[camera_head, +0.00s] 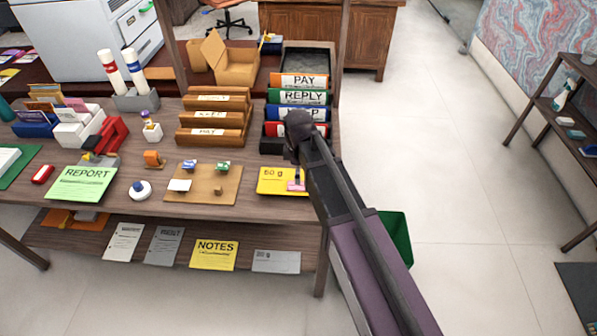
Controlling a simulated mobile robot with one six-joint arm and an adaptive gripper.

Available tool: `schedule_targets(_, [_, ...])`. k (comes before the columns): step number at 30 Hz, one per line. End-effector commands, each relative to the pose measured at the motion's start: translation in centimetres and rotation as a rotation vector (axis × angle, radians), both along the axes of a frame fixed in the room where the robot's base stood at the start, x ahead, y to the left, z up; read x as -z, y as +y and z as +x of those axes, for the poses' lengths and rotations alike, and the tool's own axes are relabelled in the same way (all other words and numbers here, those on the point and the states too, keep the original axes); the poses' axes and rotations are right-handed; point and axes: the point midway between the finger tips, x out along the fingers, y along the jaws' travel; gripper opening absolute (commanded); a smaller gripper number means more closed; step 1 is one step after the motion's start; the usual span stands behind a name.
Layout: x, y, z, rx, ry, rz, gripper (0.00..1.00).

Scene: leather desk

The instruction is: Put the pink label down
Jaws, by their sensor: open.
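A small pink label (296,186) lies at the right part of a yellow card marked "60 g" (272,180), near the table's front right edge. A small dark upright part shows just above the pink label; I cannot tell what it belongs to. My arm reaches in from the lower right. My gripper (297,142) is a dark shape at the arm's far end, just beyond the label in the picture. It is open, and I see nothing held in it. The fingertips are not clear, and I cannot tell whether they touch the label.
Coloured trays marked PAY, REPLY and another word (303,97) stand behind the card. Wooden holders (212,118) stand to their left. A cork board (204,187) with small items lies left of the card. A green bin (397,236) is on the right, beyond the table edge.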

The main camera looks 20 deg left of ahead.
Motion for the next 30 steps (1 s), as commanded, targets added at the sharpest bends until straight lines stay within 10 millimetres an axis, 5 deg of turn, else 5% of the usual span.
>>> schedule_targets(18, [-5.4,0.0,0.0,0.000,0.000,0.000,0.90])
schedule_targets(30, [-7.0,0.0,0.0,0.000,0.000,0.000,0.90])
